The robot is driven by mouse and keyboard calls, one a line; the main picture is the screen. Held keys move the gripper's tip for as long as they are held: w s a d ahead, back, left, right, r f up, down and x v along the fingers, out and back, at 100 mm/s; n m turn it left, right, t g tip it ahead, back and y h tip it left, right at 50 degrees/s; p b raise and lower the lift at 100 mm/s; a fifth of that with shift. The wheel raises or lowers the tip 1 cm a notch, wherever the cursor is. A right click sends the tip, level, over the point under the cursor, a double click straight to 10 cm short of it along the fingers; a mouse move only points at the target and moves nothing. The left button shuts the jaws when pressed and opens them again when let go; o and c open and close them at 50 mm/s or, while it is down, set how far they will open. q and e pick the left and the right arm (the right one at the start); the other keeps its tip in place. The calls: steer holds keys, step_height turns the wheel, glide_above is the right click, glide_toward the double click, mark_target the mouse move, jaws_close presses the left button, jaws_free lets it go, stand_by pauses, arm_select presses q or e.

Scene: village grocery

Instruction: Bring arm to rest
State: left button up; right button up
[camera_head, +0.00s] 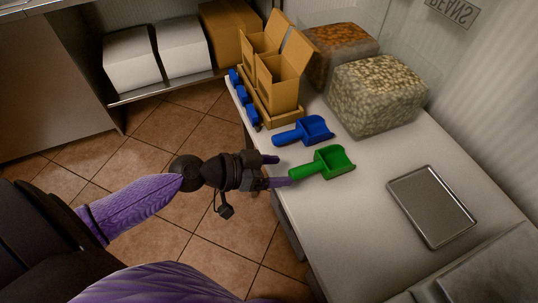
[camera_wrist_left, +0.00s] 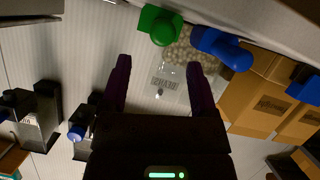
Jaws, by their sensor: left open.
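My left gripper (camera_head: 283,171) reaches in from the left over the floor, its fingertips at the counter's front edge, close to the handle of the green scoop (camera_head: 322,164). Its two purple fingers are apart with nothing between them, as the left wrist view also shows (camera_wrist_left: 158,66). The green scoop lies on the counter (camera_head: 375,185); its handle end shows in the wrist view (camera_wrist_left: 160,25). A blue scoop (camera_head: 303,131) lies behind it and also shows in the wrist view (camera_wrist_left: 222,47). My right gripper is not in view.
A metal tray (camera_head: 432,207) lies on the counter's right. Blocks of beans or grain, one pale (camera_head: 375,94) and one reddish (camera_head: 341,51), stand at the back beside open cardboard boxes (camera_head: 279,80). White packages (camera_head: 131,59) stand on a low shelf. The tiled floor (camera_head: 170,145) left of the counter is clear.

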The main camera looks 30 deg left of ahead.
arm_select(q)
steer(key=s+a+f+n+g+y+p, duration=0.1)
steer(key=s+a+f+n+g+y, duration=0.1)
steer(key=s+a+f+y, duration=0.65)
steer(key=s+a+f+n+g+p, duration=0.1)
steer(key=s+a+f+n+g, duration=0.15)
steer(key=s+f, duration=0.75)
steer(key=s+d+f+g, duration=0.3)
steer(key=s+f, duration=0.2)
steer(key=s, duration=0.4)
steer(key=s+d+f+m+g+y, duration=0.1)
steer(key=s+d+f+g, duration=0.1)
steer(key=s+f, duration=0.4)
steer(key=s+g, duration=0.1)
steer(key=s, duration=0.2)
steer(key=shift+s+d, duration=0.2)
steer(key=shift+d, duration=0.2)
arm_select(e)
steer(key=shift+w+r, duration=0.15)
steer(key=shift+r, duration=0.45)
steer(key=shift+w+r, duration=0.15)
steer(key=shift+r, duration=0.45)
arm_select(q)
steer(key=shift+y, duration=0.25)
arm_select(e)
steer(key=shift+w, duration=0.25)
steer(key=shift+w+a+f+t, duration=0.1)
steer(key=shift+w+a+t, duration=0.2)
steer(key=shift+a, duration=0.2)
